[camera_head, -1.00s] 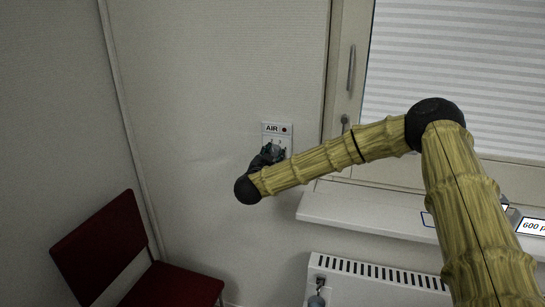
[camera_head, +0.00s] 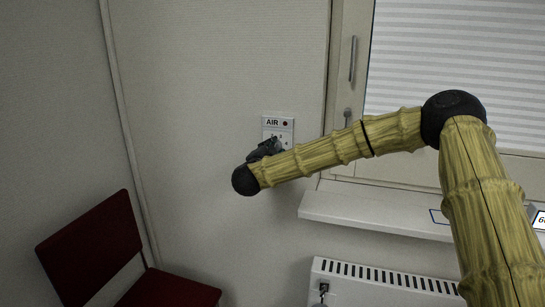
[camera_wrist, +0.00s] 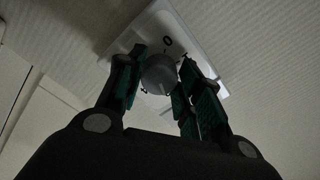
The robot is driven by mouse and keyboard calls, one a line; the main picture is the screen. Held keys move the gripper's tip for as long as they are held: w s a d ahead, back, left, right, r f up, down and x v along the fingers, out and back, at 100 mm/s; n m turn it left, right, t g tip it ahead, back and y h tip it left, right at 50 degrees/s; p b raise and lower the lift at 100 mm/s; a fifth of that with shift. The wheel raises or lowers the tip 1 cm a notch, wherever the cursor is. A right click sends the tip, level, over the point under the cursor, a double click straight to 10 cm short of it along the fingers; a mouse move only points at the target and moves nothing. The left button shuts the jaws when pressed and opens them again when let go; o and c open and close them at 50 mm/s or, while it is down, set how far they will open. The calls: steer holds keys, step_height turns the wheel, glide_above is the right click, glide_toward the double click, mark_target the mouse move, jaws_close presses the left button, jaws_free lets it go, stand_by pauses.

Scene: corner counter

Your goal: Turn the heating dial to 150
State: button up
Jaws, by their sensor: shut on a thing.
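A white wall panel (camera_head: 278,124) labelled AIR, with a red dot and small numerals, is fixed to the wall left of the window. The wrist view shows the panel (camera_wrist: 180,35) close up, with a "0" above a grey round dial (camera_wrist: 160,72). My gripper (camera_wrist: 162,64) has its green-padded fingers on both sides of this dial and is shut on it. In the head view my gripper (camera_head: 265,150) is at the panel's lower left and hides the dial. The number 150 is not readable.
A window sill (camera_head: 370,213) juts out right of the panel, above a white radiator (camera_head: 385,285) with a fitting (camera_head: 323,288) at its left end. A dark red chair (camera_head: 95,250) stands at lower left. A display (camera_head: 540,221) is at the right edge.

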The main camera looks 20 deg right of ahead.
stand_by(0.3)
steer(key=o, duration=1)
steer(key=shift+s, duration=0.1)
steer(key=v, duration=1.2)
